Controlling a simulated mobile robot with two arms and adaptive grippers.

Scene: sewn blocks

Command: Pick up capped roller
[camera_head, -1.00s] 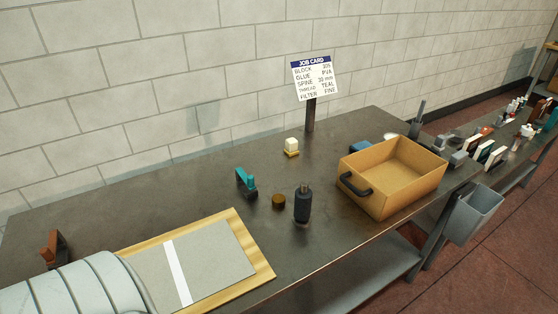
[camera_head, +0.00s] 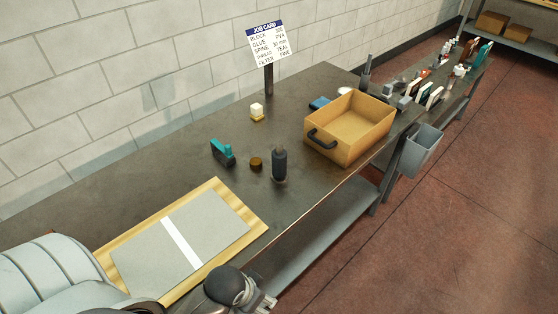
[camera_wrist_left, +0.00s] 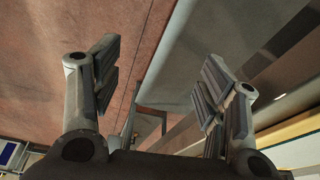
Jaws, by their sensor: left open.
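A dark upright cylinder (camera_head: 279,165) with a narrower top stands on the workbench; it looks most like the capped roller, though I cannot be sure. A small brown round piece (camera_head: 256,162) sits just left of it. My left gripper (camera_head: 267,303) shows partly at the bottom edge of the head view, in front of the bench edge and well short of the cylinder. In the left wrist view, its two fingers (camera_wrist_left: 163,65) are apart with nothing between them. The cylinder does not show in that view. My right gripper is not in view.
A teal-and-black tool (camera_head: 222,153) lies left of the cylinder. A tan open bin (camera_head: 348,128) with a dark handle stands to its right. A board (camera_head: 250,218) with grey sheets lies nearer. A job card (camera_head: 267,43) stands behind. A grey shelf (camera_head: 318,240) is below the bench.

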